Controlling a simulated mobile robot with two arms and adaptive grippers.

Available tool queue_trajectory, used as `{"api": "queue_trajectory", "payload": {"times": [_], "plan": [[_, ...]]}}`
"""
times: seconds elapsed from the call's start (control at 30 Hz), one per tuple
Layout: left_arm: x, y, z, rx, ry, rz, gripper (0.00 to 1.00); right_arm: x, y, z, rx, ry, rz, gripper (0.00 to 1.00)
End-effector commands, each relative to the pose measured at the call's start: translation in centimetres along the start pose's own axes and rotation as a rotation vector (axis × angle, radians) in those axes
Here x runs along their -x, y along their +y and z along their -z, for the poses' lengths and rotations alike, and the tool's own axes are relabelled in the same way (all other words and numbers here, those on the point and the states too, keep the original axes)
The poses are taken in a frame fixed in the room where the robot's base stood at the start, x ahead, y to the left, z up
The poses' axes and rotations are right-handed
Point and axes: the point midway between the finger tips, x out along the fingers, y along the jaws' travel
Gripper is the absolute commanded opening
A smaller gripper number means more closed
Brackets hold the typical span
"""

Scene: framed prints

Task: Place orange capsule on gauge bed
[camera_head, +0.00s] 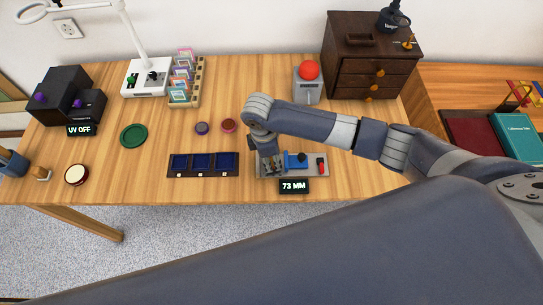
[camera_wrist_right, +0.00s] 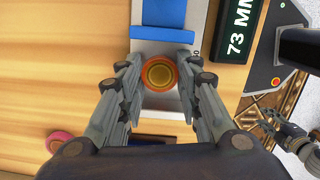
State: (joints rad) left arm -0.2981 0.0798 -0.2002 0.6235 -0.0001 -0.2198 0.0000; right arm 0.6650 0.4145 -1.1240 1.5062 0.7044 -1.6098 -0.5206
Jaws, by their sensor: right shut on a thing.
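The orange capsule (camera_wrist_right: 159,75) shows from above as a round orange disc with yellow rings between the fingers of my right gripper (camera_wrist_right: 159,78), which is shut on it. In the head view my right gripper (camera_head: 268,162) is over the left part of the grey gauge bed (camera_head: 318,174), and the capsule cannot be made out there. The bed's grey surface also shows in the wrist view (camera_wrist_right: 202,25), around the capsule beside a blue block (camera_wrist_right: 163,14). I cannot tell whether the capsule touches the bed. My left gripper (camera_wrist_right: 272,128) shows small at the wrist view's lower right; its jaws are unclear.
A display (camera_head: 293,186) in front of the bed reads 73 MM. Left of the bed is a dark tray with three blue pockets (camera_head: 203,176).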

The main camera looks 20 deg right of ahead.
Motion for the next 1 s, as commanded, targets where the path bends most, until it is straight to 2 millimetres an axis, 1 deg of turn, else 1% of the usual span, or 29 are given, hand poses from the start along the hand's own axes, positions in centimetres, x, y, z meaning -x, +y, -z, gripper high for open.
{"api": "queue_trajectory", "payload": {"times": [0.23,0.27,0.3,0.33,0.63,0.77,0.87,1.0], "plan": [[-0.1,0.0,0.0,0.000,0.001,0.000,0.40,-0.3,0.0,0.1,0.000,0.000,0.000,0.10],[-0.1,0.0,0.0,0.000,0.001,0.000,0.40,-0.3,0.0,0.1,0.000,0.000,0.000,0.36],[-0.1,0.0,0.0,0.000,0.000,0.000,0.40,-0.3,0.0,0.1,0.000,0.000,0.000,0.45],[-0.1,0.0,0.0,0.000,0.000,0.000,0.40,-0.3,0.0,0.1,0.000,0.000,0.000,0.52],[-0.1,0.0,-0.2,0.000,-0.004,0.000,0.40,-0.2,0.0,0.0,0.000,0.000,0.000,0.52],[-0.1,0.0,-0.3,0.000,-0.005,0.000,0.40,0.3,0.0,0.0,0.000,0.001,-0.001,0.52],[-0.2,0.0,-0.4,0.000,-0.006,0.000,0.40,1.7,0.1,0.1,0.001,0.003,-0.003,0.52],[-0.4,0.0,-0.4,0.000,-0.006,0.000,0.40,4.6,0.1,0.1,0.001,0.004,-0.004,0.52]]}}
